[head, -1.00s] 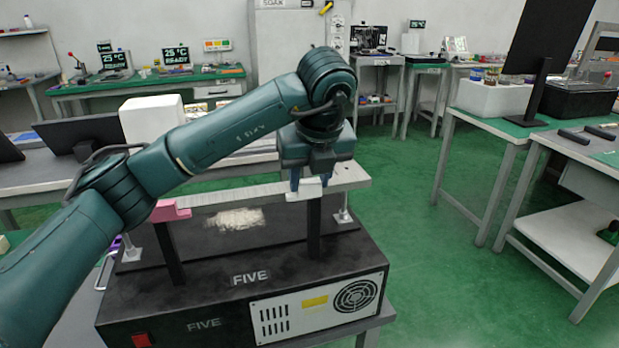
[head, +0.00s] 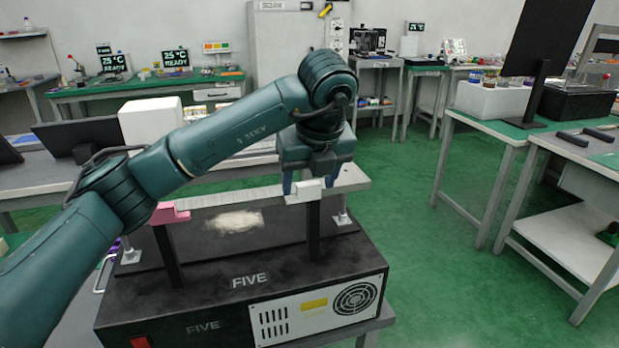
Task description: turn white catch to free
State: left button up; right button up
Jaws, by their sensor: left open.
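The white catch (head: 304,193) sits at the right end of a light rail (head: 235,196), above a dark upright post on a black machine box labelled FIVE. A pink catch (head: 170,212) sits at the rail's left end over another dark post. My left gripper (head: 308,188) points down over the white catch, its two fingers apart, one on each side of the catch's upper part. Whether the fingers touch it cannot be told. My right gripper is not in view.
The black box (head: 180,300) has a red switch, a vent and a fan on its front. A white block (head: 150,119) and dark monitors stand behind to the left. Grey workbenches (head: 500,130) stand to the right, with open green floor between.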

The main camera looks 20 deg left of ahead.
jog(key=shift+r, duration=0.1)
pick_arm(q)
jog(key=shift+d+r, duration=0.1)
jog(key=shift+r, duration=0.2)
jog(key=p+v, duration=0.2)
jog(key=v, duration=1)
jog(key=shift+s+r, duration=0.25)
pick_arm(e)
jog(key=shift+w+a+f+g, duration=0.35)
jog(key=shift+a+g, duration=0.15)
